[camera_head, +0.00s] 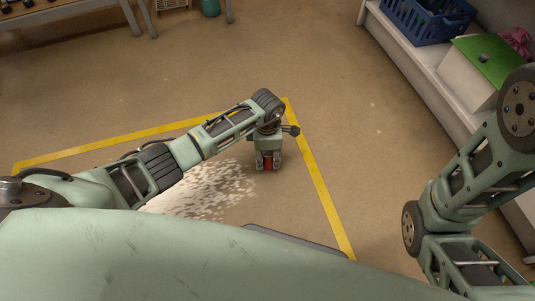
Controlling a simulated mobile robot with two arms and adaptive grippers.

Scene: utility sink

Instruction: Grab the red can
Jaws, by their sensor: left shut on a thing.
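The red can (267,165) shows as a small patch of red between the fingers of my left gripper (267,167). My left arm reaches in from the left, and its gripper points down, shut on the can. The fingers and the wrist hide most of the can. I cannot tell whether the can touches the floor. My right arm stands at the right edge of the head view; its gripper is not in view.
Yellow tape (320,195) marks a corner on the brown floor around the left gripper. A bench (415,72) at the right holds a blue crate (415,22) and a white box with a green lid (492,62). A table (60,17) stands at the top left. The middle floor is clear.

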